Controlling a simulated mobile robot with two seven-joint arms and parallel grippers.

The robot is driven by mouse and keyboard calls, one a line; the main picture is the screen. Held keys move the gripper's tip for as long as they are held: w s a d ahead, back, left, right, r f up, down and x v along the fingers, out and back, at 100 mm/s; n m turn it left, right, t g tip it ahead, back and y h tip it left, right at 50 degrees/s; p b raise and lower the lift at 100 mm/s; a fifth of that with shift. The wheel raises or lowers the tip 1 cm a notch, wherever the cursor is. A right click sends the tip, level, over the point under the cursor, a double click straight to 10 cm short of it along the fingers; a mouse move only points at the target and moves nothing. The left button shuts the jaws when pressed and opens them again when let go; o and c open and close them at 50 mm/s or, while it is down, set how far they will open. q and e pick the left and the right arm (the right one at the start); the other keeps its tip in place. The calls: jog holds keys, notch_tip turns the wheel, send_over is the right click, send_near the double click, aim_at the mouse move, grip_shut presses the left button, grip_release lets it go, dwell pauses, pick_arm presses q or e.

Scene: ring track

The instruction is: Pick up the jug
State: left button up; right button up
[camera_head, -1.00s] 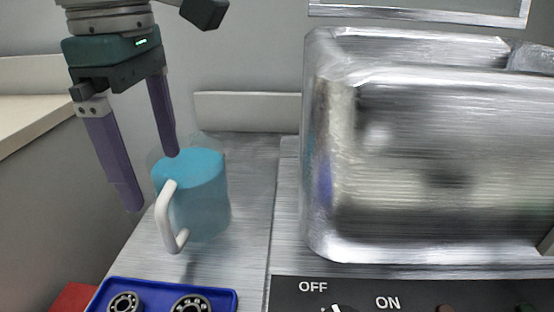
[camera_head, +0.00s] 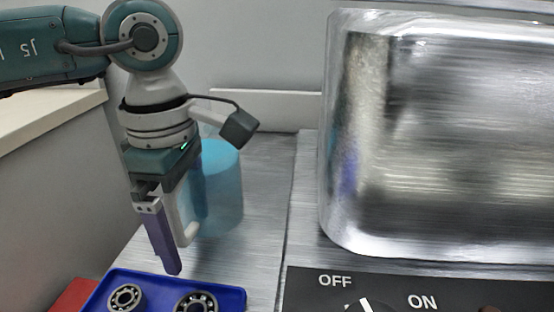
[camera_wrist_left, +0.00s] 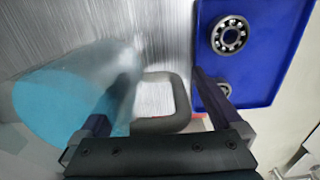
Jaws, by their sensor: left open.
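My left gripper (camera_head: 184,236) is open and points down at the handle side of the jug. In the left wrist view the jug's blue body (camera_wrist_left: 50,105) is at the left and its looped handle (camera_wrist_left: 165,122) lies between the two spread fingers of my left gripper (camera_wrist_left: 162,85). One finger overlaps the jug's body there; I cannot tell whether it touches. My right gripper is not in view.
A blue tray (camera_head: 240,292) with bearings (camera_head: 126,297) lies in front of the jug; it also shows in the wrist view (camera_wrist_left: 262,80). A large shiny metal housing (camera_head: 440,150) stands at the right, above an OFF/ON panel (camera_head: 390,290). The counter between jug and housing is clear.

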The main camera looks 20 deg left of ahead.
pick_arm(q)
grip_shut()
dwell(0.8)
jog(key=shift+r, duration=0.15)
